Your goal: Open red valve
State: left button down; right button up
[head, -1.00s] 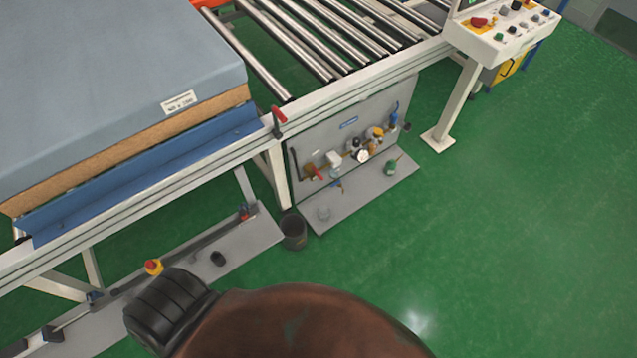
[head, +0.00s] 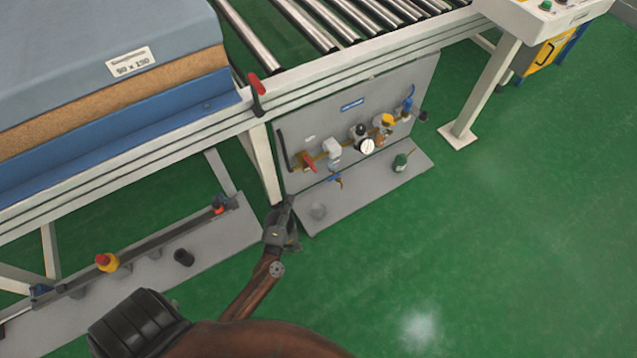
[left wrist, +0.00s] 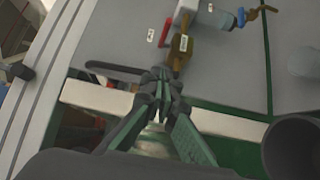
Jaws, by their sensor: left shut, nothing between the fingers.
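The red valve handle (head: 309,160) sits on brass pipework at the left of the grey panel below the conveyor. It also shows as a red lever beside a brass fitting at the top of the left wrist view (left wrist: 166,32). My left gripper (head: 289,201) is low at the panel's left edge, below and left of the red handle and apart from it. In the left wrist view its fingertips (left wrist: 160,76) are together and empty, below the brass fitting. My right gripper is in no view.
Along the pipework are a white gauge (head: 367,146), a yellow-topped fitting (head: 387,121) and a blue valve (head: 407,104). A black bent bar (head: 283,151) stands left of the red handle. A dark bucket (left wrist: 294,148) is close to the gripper. Green floor is clear at right.

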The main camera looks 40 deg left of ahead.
pick_arm(q)
jog(key=b, duration=0.2)
send_near(309, 165)
jog(key=w+a, duration=0.1)
jog(key=a, duration=0.2)
jog(key=w, duration=0.3)
jog(key=shift+w+d+f, duration=0.15)
jog(key=shift+w+d, duration=0.1)
jog(key=shift+d, duration=0.05)
jog(key=shift+w+d, duration=0.15)
jog(key=shift+w, duration=0.2)
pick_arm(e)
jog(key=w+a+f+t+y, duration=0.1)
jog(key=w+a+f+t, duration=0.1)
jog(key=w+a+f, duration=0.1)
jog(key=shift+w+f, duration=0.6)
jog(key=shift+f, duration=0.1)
